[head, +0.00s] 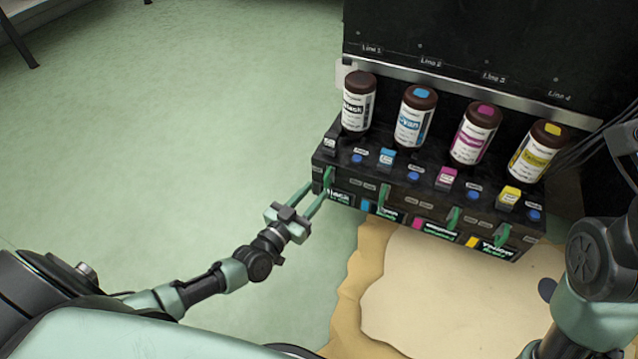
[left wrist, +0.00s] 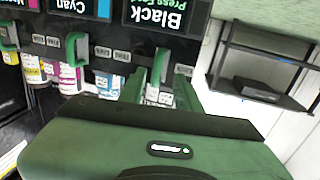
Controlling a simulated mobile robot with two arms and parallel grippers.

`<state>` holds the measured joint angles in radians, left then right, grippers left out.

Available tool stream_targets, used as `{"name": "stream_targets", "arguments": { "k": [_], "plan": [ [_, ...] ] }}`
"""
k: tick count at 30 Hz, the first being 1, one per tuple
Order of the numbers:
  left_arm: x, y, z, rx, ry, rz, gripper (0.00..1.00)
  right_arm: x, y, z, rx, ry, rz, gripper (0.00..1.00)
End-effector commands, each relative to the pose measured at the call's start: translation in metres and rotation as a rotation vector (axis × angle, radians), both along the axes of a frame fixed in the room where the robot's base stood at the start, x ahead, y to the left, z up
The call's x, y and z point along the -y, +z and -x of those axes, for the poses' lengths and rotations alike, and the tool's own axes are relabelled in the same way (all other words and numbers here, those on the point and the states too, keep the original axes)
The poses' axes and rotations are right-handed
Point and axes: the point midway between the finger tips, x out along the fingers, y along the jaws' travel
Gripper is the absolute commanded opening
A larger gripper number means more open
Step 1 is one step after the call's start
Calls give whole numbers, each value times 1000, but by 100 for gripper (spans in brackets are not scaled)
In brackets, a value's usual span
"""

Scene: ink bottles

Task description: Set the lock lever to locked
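A black ink station (head: 400,180) has a row of green levers along its front edge. The lever at the Black line (head: 328,177) hangs down at the left end. It also shows in the left wrist view (left wrist: 158,68). My left gripper (head: 318,188) is at this lever, with its fingers apart. In the left wrist view one finger stands on each side of the lever, with narrow gaps visible. Whether a finger touches it is unclear. The small plates beside the lever are too blurred to read. My right gripper is out of view; part of my right arm shows at the right edge.
The other levers, for Cyan (head: 383,196), Magenta (head: 453,217) and Yellow (head: 502,235), sit to the right. Ink bottles, Black (head: 358,103), Cyan (head: 415,116), Magenta (head: 475,135) and Yellow (head: 535,151), stand above. The green floor (head: 170,120) at left is clear.

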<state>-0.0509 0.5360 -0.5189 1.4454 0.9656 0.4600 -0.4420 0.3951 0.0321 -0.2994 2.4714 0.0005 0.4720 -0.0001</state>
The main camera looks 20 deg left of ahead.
Motion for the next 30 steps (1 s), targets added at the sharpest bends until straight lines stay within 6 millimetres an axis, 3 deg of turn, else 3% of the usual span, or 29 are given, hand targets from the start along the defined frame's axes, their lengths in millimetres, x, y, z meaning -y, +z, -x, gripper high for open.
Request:
{"name": "stream_targets", "arguments": {
  "k": [3,9,26,30],
  "plan": [
    [-4,3,21,-4,0,-1,33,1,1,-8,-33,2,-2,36],
    [-9,1,40,-2,2,1,33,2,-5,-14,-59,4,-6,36],
    [-9,1,43,1,1,1,33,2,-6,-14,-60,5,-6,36],
    [5,23,42,40,-12,27,33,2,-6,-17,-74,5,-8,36]
  ]
}}
